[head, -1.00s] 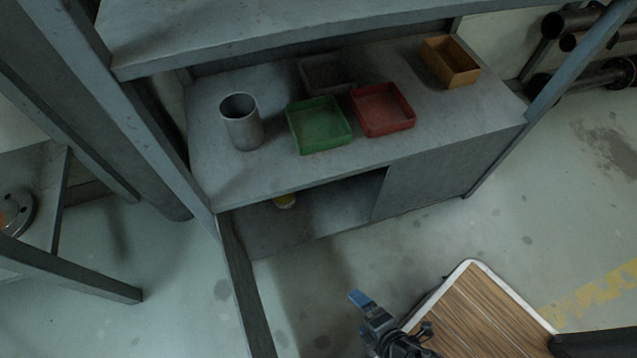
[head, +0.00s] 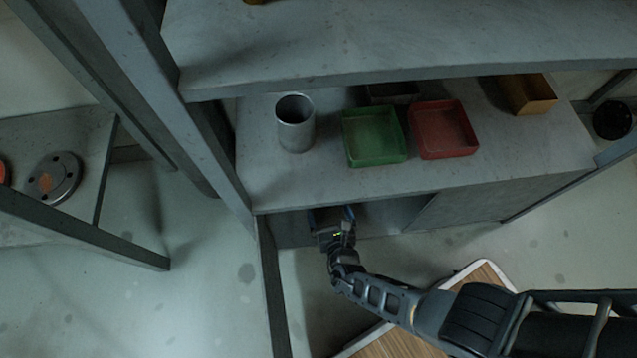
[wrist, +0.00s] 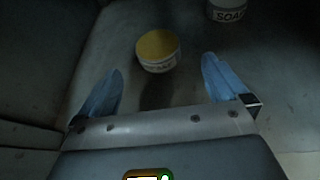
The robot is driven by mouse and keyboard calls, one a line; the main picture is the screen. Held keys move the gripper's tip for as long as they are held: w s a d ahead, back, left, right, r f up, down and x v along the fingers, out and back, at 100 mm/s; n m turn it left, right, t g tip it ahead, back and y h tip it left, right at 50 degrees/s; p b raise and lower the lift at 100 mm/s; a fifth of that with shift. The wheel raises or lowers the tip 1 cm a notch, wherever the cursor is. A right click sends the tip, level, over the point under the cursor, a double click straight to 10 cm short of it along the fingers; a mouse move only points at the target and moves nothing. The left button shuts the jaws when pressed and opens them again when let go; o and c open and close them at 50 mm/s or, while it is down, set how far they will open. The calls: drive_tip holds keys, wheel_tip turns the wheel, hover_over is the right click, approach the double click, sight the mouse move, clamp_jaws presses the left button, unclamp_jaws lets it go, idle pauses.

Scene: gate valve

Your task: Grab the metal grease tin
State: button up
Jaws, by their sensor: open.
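A short round tin (wrist: 158,52) with a yellow lid and a pale label stands upright on the cabinet's lower shelf in the wrist view. Its lettering is too blurred to read surely, but it may be the grease tin. My gripper (head: 332,214) reaches into the cabinet's open lower bay in the head view. In the wrist view its two blue fingers are spread wide, with the tin just beyond and between the tips, not touching them. The tin is hidden in the head view now.
A tin labelled SOAP (wrist: 228,10) stands farther back to the right. The cabinet top (head: 270,185) above my gripper holds a grey cylinder (head: 295,124), a green tray (head: 374,136) and a red tray (head: 443,129). A panel (head: 490,190) closes the bay's right side.

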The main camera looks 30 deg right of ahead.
drive_tip(key=b+x, duration=0.2)
drive_tip(key=x, duration=0.2)
drive_tip(key=b+x, duration=0.2)
drive_tip(key=x, duration=0.2)
drive_tip(key=shift+w+a, duration=0.15)
drive_tip(key=shift+a, duration=0.05)
drive_tip(key=shift+r, duration=0.15)
drive_tip(key=shift+c, duration=0.4)
drive_tip(key=c, duration=1.1)
